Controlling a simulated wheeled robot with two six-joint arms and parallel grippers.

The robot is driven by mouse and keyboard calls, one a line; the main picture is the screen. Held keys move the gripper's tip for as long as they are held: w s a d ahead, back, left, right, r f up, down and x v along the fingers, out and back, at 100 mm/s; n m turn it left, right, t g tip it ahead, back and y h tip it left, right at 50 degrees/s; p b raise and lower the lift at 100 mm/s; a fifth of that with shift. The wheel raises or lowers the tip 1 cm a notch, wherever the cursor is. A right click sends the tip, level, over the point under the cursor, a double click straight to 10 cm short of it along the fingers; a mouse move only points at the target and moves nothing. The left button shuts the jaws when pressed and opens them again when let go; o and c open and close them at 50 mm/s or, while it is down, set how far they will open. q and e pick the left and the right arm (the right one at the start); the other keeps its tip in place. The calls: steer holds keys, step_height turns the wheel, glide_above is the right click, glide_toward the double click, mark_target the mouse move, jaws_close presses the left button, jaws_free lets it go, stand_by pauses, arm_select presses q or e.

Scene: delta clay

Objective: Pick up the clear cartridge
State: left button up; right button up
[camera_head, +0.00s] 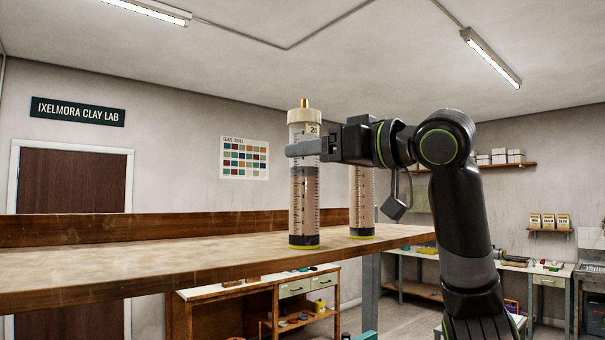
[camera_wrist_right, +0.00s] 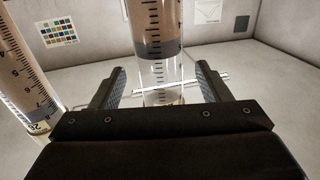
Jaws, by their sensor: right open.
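A clear cartridge (camera_head: 304,205) with graduation marks, brown contents, a pale top collar and a brass tip stands upright on the wooden shelf (camera_head: 190,262). My right gripper (camera_head: 304,147) is at its upper part, reaching in from the right. In the right wrist view the open fingers (camera_wrist_right: 160,70) are on either side of the cartridge (camera_wrist_right: 155,35), with gaps visible. A second, similar cartridge (camera_head: 361,205) stands behind and to the right, its top hidden by my gripper; a similar cartridge also shows at the left of the wrist view (camera_wrist_right: 22,85). My left gripper is not in view.
A raised wooden back board (camera_head: 150,227) runs along the shelf. The shelf left of the cartridges is clear. Workbenches (camera_head: 255,290) with small items stand lower down behind, and a wall shelf (camera_head: 510,165) holds white boxes.

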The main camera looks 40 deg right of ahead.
arm_select(q)
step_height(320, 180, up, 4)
steer(key=p, duration=0.3)
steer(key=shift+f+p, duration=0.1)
steer(key=shift+p, duration=0.2)
arm_select(e)
steer(key=x, duration=0.5)
steer(key=shift+r, duration=0.2)
steer(key=shift+c, duration=0.4)
jaws_close()
